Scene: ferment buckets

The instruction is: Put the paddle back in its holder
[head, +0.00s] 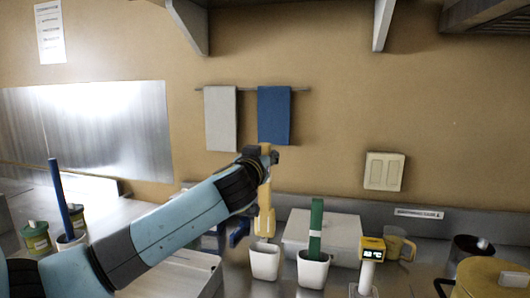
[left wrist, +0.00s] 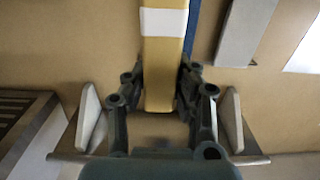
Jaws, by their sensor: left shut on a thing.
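The yellow paddle (head: 264,212) hangs upright below my left gripper (head: 266,154) in the head view. In the left wrist view, the paddle (left wrist: 163,60) with a white band lies between the fingers of my left gripper (left wrist: 160,85), which is shut on it. A white holder (head: 265,264) stands on the counter directly below the paddle. The paddle's lower end overlaps the holder's back rim in the picture; I cannot tell whether it is inside or behind. My right gripper is not in view.
A green paddle (head: 316,225) stands in a second white holder (head: 312,271) close on the right. A yellow device (head: 371,249) and a pot (head: 490,280) are further right. A grey box (head: 322,232) lies behind. A blue paddle (head: 61,200) stands far left. Towels (head: 274,115) hang on the wall.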

